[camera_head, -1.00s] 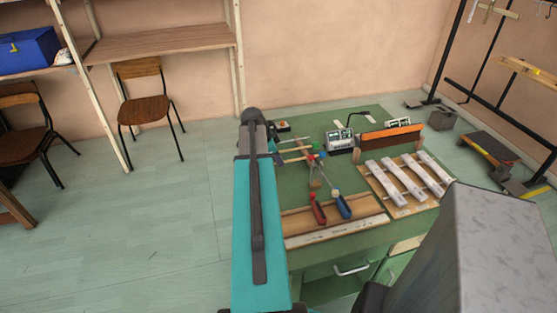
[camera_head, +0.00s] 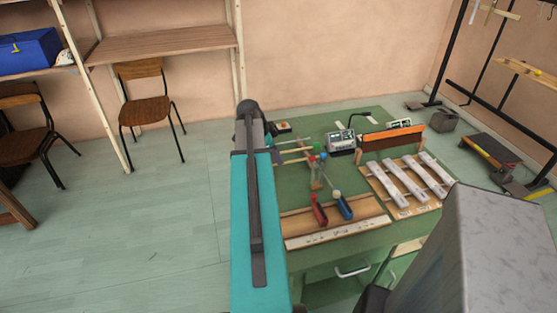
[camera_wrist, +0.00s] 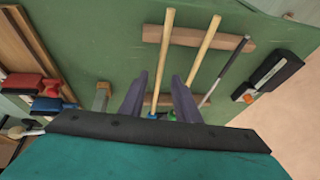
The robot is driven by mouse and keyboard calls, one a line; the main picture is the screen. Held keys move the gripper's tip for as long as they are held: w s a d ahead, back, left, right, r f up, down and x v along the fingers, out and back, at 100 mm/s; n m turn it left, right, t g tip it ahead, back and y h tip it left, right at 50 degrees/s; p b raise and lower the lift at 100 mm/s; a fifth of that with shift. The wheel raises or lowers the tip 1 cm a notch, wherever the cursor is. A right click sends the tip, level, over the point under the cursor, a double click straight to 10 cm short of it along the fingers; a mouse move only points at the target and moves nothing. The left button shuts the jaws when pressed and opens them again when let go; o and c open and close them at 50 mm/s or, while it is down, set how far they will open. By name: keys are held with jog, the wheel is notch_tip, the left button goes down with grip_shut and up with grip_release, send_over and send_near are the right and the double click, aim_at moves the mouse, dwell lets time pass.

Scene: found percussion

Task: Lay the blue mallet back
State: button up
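The blue mallet, a pale wooden stick (camera_wrist: 162,60) with a blue head (camera_wrist: 152,117), lies across a wooden rest on the green bench; its blue head shows in the head view (camera_head: 323,155). A second pale-stick mallet (camera_wrist: 207,45) with a green head (camera_wrist: 172,117) lies to its right. My gripper (camera_wrist: 160,85) is open in the wrist view. The blue mallet's stick passes between its fingers in the picture; I see no grip on it, and the height gap is unclear. My arm hides the gripper in the head view.
The wooden rest (camera_wrist: 237,42) also carries a grey, dark-ended stick (camera_wrist: 228,65). Red-handled (camera_head: 319,211) and blue-handled tools (camera_head: 343,206) lie in a wooden tray (camera_head: 300,240). Metal bars (camera_head: 394,184) and a grey device (camera_head: 341,139) stand to the right. Bare green bench (camera_wrist: 110,35) shows.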

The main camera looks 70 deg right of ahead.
jog(key=b+v, duration=0.1)
jog(key=v, duration=0.9)
dwell(1.0)
